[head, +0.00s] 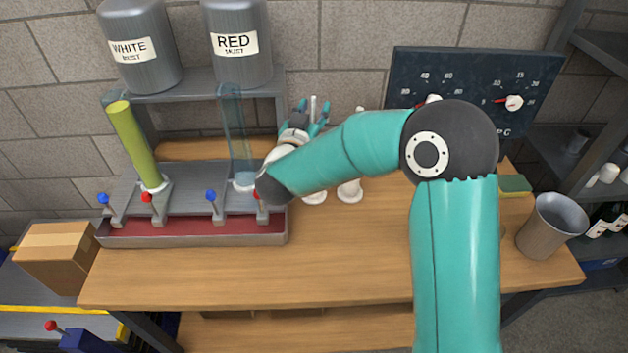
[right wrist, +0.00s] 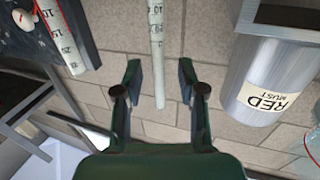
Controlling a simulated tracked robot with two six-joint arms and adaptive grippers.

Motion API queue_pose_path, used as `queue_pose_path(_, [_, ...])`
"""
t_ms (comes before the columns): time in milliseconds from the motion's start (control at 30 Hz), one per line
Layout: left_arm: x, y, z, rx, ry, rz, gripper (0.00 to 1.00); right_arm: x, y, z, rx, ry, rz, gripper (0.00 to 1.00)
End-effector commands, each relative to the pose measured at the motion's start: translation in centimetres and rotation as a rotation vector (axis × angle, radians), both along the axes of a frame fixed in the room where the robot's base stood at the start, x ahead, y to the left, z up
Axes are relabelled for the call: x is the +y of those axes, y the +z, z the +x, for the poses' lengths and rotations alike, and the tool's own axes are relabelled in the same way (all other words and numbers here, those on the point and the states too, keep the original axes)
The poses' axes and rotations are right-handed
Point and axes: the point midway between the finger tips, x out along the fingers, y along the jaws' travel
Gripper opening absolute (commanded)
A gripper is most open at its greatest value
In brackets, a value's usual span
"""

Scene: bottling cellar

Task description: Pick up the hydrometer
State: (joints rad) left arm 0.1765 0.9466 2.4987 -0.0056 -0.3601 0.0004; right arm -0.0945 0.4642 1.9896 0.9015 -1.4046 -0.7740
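A thin white graduated rod, which looks like the hydrometer (right wrist: 156,45), shows in the right wrist view. Its end lies between the fingers of my right gripper (right wrist: 160,82), with a gap on both sides. The fingers are apart and do not touch it. In the head view the right gripper (head: 313,118) is behind the bench's middle, with the pale tip of the hydrometer (head: 313,104) showing between its teal fingers. My arm hides the rod's lower part. A white stand base (head: 315,197) shows below. My left gripper is not in view.
A second graduated rod with a red line (right wrist: 58,35) is close by; its white base (head: 350,192) stands right of the first. A clear blue tube (head: 234,125) is just left of the gripper. A dial board (head: 465,80) stands behind. The bench front (head: 330,270) is clear.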

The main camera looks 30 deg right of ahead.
Motion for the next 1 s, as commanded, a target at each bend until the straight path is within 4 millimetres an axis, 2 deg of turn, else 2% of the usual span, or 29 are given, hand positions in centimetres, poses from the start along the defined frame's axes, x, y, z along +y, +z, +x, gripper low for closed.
queue_pose_path(133, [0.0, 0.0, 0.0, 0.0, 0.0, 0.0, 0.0, 0.0, 0.0, 0.0, 0.0, 0.0, 0.0, 0.4])
queue_pose_path(400, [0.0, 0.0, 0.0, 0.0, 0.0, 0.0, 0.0, 0.0, 0.0, 0.0, 0.0, 0.0, 0.0, 0.0])
queue_pose_path(767, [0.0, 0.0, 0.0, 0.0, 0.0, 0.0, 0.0, 0.1, 0.1, 0.0, -0.001, 0.0, 0.0, 0.0])
queue_pose_path(1000, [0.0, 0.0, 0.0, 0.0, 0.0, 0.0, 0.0, 0.1, 1.3, 0.0, -0.004, 0.0, 0.0, 0.0])
